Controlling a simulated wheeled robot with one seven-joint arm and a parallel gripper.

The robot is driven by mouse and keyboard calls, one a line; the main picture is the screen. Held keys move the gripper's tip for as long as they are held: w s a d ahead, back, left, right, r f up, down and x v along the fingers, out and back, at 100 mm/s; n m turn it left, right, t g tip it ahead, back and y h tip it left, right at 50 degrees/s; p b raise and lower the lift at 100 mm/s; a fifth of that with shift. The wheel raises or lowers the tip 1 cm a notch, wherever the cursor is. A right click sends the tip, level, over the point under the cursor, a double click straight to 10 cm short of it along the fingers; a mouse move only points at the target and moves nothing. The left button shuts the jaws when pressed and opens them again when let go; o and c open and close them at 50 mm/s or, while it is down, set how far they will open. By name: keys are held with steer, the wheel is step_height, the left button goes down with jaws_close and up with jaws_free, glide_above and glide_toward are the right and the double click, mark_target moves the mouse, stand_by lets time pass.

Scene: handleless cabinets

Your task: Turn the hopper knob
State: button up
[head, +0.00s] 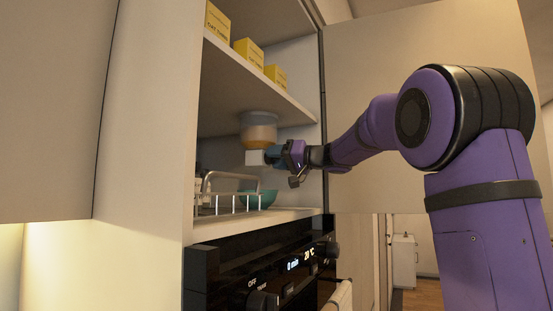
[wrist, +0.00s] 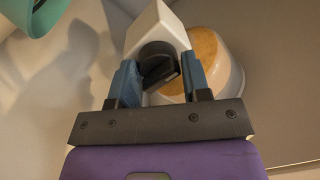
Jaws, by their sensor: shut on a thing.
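The hopper (head: 259,128) is a clear container with orange-brown contents, mounted under the cabinet shelf. A white block-like outlet (head: 254,157) sits below it. In the wrist view the white outlet (wrist: 158,28) holds a dark knob (wrist: 158,72), and the round hopper (wrist: 208,60) shows to the right. My gripper (head: 271,154) reaches into the cabinet from the right. In the wrist view its two blue fingers stand on either side of the knob, and my gripper (wrist: 158,85) is shut on it. The knob is hidden in the head view.
A teal bowl (head: 262,198) stands below the hopper; its rim shows in the wrist view (wrist: 35,15). A white wire rack (head: 225,200) is at its left. Yellow boxes (head: 248,51) stand on the shelf (head: 235,78) above. A black oven (head: 260,265) is below. The open door (head: 420,50) is at the right.

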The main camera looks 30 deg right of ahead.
steer(key=o, duration=0.9)
steer(key=shift+d, duration=0.15)
steer(key=shift+c, duration=0.2)
steer(key=v, duration=1)
steer(key=shift+s+d, duration=0.25)
steer(key=shift+d, duration=0.05)
